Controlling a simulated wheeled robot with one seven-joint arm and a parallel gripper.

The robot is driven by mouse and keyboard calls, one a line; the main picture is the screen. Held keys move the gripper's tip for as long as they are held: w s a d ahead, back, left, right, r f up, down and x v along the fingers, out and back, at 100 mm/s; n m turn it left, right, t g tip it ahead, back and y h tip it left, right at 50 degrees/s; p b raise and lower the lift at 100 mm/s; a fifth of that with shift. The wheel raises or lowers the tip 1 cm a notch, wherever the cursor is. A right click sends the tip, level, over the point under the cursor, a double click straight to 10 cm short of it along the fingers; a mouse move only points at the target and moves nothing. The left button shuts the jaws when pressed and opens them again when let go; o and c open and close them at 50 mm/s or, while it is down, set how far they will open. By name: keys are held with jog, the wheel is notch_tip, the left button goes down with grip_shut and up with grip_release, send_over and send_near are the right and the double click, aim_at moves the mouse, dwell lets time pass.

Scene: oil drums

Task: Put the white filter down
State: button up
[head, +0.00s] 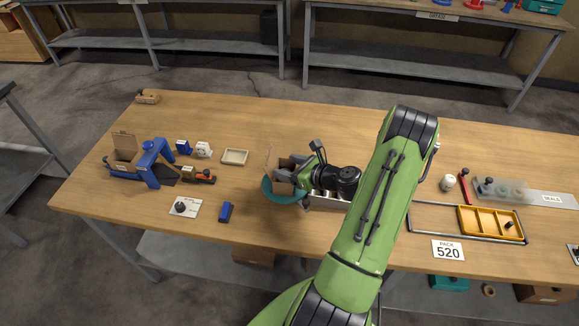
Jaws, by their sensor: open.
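My gripper (296,176) is low over the middle of the table, at the end of my green arm. Its fingers are small and partly hidden by its wrist, and I make out nothing held in it. It is beside a teal curved piece (281,191) and a grey open tray (325,203). Pale rounded items show in that tray, partly covered by my wrist. I cannot tell whether one of them is the white filter.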

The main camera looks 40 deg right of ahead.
jog(key=shift+r, duration=0.35)
jog(key=p+v, duration=0.1)
jog(key=v, duration=1.1)
jog(key=w+a+r+n+g+y, duration=0.1)
jog(key=w+a+r+n+g, duration=0.2)
jog(key=a+n, duration=0.55)
jog(key=w+a+r+n+g+y, duration=0.15)
jog(key=a+r+n+g, duration=0.25)
jog(key=a+n, duration=0.45)
jog(key=s+a+r+n+h, duration=0.4)
jog(key=s+a+r+n, duration=0.6)
jog(key=n, duration=0.7)
jog(key=s, duration=0.3)
jog(key=shift+r+g, duration=0.15)
jog(key=shift+g, duration=0.15)
